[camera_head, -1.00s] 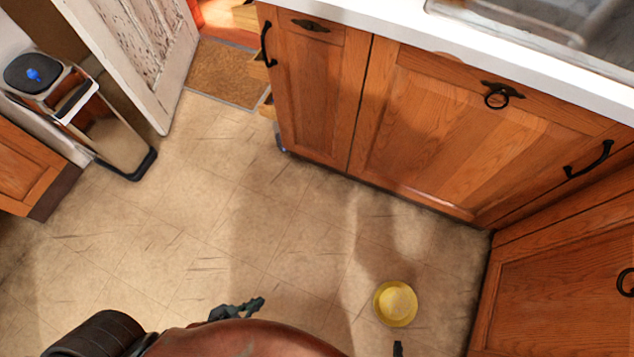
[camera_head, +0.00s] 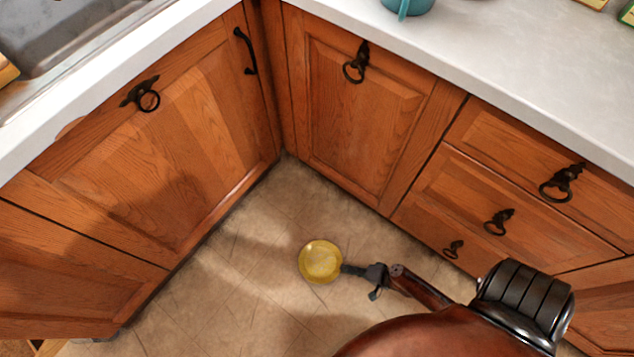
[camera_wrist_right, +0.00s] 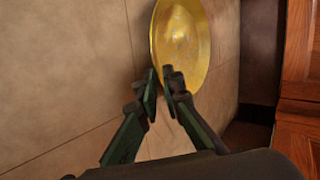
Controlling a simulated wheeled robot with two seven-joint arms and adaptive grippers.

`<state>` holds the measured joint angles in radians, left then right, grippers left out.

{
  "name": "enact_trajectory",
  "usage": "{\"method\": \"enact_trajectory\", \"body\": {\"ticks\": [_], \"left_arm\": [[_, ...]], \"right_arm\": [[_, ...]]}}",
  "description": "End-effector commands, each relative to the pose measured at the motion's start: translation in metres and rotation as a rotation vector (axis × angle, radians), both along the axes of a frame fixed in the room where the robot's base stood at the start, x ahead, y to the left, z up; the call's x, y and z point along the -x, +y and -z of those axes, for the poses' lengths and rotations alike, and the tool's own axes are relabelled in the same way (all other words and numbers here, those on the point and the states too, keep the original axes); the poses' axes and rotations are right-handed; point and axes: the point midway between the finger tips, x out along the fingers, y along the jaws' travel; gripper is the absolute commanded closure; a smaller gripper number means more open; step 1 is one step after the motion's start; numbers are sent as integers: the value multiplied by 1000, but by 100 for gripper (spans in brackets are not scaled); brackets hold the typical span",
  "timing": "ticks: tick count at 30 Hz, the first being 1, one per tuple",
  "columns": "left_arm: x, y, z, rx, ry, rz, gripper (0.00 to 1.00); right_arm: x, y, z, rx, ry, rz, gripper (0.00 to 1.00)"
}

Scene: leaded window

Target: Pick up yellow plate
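The yellow plate (camera_head: 320,262) is round and shallow, seen against the tiled floor near the cabinet corner. I cannot tell whether it rests on the floor. My right gripper (camera_head: 345,269) meets the plate's right rim in the head view. In the right wrist view, the plate (camera_wrist_right: 182,40) lies just beyond and between the fingertips of my right gripper (camera_wrist_right: 164,85). A narrow gap shows between the fingers at the rim. Whether they clamp the rim is unclear. My left gripper is not in view.
Wooden cabinets stand on the left (camera_head: 150,180) and right (camera_head: 365,125) and meet at a corner behind the plate. Drawers (camera_head: 510,205) rise close behind my right arm. White counters (camera_head: 490,60) run above. Open floor (camera_head: 235,300) lies left of the plate.

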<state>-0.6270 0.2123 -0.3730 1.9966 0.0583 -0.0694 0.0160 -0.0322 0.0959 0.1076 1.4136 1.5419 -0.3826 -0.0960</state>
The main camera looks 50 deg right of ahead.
Motion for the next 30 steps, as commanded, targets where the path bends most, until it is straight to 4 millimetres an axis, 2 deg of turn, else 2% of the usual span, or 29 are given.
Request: {"method": "enact_trajectory", "body": {"ticks": [1,7,14,17,30], "left_arm": [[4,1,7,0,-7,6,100],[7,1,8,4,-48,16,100],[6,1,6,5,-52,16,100],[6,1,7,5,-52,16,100],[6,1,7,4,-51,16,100]], "right_arm": [[-4,2,8,0,3,0,93],[-15,5,14,0,1,1,93],[-16,5,13,0,0,2,93],[-16,5,13,0,0,2,100],[-16,5,13,0,0,2,100]]}}
